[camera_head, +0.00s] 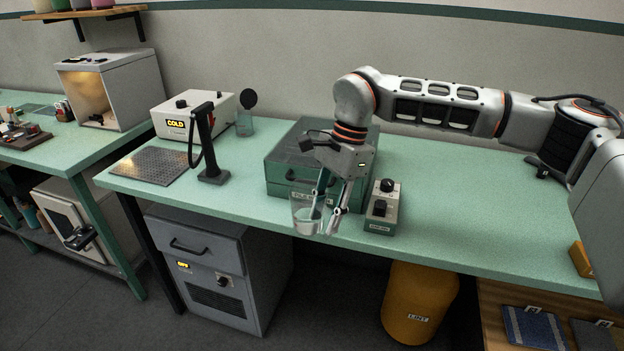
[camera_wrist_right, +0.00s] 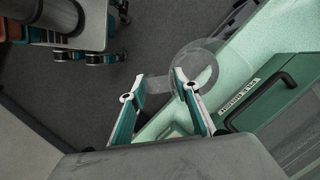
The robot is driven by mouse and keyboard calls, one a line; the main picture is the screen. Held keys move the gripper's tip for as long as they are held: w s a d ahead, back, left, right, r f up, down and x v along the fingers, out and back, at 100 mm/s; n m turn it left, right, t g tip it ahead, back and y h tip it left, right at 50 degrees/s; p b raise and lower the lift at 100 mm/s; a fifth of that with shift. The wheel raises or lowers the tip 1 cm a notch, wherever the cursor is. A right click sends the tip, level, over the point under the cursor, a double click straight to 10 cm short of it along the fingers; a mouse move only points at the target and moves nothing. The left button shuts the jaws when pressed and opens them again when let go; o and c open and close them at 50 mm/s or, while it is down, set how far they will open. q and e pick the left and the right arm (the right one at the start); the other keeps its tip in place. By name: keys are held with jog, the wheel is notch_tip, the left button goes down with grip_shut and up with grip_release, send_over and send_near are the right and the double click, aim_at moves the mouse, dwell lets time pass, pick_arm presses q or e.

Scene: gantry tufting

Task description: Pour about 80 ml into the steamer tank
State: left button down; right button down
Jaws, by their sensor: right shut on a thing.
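My right gripper (camera_head: 325,208) is shut on a clear cup (camera_head: 305,213) at the bench's front edge, in front of the green drawer box. The cup (camera_wrist_right: 198,68) also shows between the fingers (camera_wrist_right: 158,90) in the right wrist view. I cannot tell how much liquid is in it. A white steamer unit (camera_head: 207,101) with a lit "COLD" display stands at the back left of the bench. A small clear tank (camera_head: 244,124) with a raised black round lid (camera_head: 249,97) stands at its right side. Jointed teal parts at the wrist view's upper left may be my left gripper (camera_wrist_right: 93,56).
A black post with a hose (camera_head: 207,142) and a perforated plate (camera_head: 152,165) stand left of the green drawer box (camera_head: 290,165). A small control box (camera_head: 382,207) is right of my gripper. The right part of the bench (camera_head: 470,210) is clear.

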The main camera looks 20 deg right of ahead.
jog(key=s+d+f+n+g+h, duration=0.1)
jog(key=s+d+f+n, duration=0.2)
jog(key=s+f+n, duration=0.3)
jog(key=s+d+f+n+g+h, duration=0.1)
jog(key=s+f+n, duration=0.5)
jog(key=f, duration=0.7)
jog(key=shift+s+d+n+h, duration=0.3)
jog(key=shift+d+n+h, duration=0.2)
jog(key=shift+d+n, duration=0.55)
jog(key=shift+w+a, duration=0.1)
